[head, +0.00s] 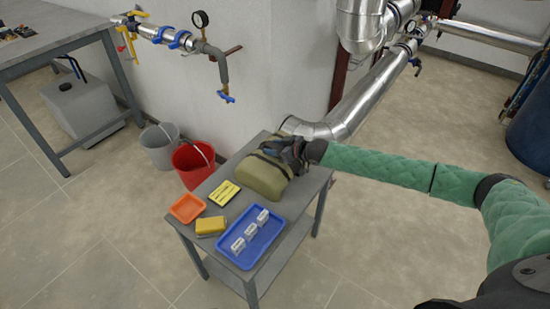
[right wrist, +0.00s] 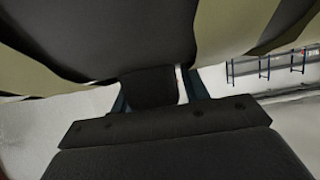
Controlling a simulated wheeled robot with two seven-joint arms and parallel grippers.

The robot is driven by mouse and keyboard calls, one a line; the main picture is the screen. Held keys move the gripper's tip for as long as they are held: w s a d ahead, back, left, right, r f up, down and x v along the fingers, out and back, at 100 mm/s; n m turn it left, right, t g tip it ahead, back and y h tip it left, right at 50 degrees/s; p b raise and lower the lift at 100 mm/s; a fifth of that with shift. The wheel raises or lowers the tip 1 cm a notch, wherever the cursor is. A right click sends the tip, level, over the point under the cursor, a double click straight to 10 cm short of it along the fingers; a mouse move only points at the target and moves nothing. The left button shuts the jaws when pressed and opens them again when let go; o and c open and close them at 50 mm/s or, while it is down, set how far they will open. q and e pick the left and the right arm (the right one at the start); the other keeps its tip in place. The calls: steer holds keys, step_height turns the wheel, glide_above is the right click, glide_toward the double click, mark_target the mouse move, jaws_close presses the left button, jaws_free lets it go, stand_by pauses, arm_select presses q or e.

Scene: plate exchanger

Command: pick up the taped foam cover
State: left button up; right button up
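The foam cover (head: 264,176) is an olive-khaki padded bundle with dark bands, lying on the far end of the grey table. My right gripper (head: 290,153) is at its upper right side in the head view and hides part of it. In the right wrist view the cover (right wrist: 236,25) fills the top, very close. A dark block (right wrist: 150,90) hangs down between the two fingers of my right gripper (right wrist: 157,92). The fingers stand apart, with a light gap beside the right one; their tips are hidden. My left gripper is not in view.
The grey table (head: 262,273) also holds a blue tray (head: 233,256) with white boxes, an orange tray (head: 187,208), a yellow block (head: 210,226) and a yellow sign (head: 223,193). A silver pipe (head: 365,98) runs close behind the cover. Red (head: 193,165) and grey buckets stand left.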

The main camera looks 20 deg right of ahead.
jaws_close()
steer(key=shift+r, duration=0.65)
step_height(320, 180, up, 3)
steer(key=shift+r+b, duration=0.1)
steer(key=shift+b, duration=0.2)
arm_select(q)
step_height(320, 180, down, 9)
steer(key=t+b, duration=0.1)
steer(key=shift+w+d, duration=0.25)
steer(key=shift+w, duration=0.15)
arm_select(e)
steer(key=w+d+r, duration=0.6)
steer(key=w+d, duration=0.1)
steer(key=d, duration=0.2)
steer(key=shift+r, duration=0.25)
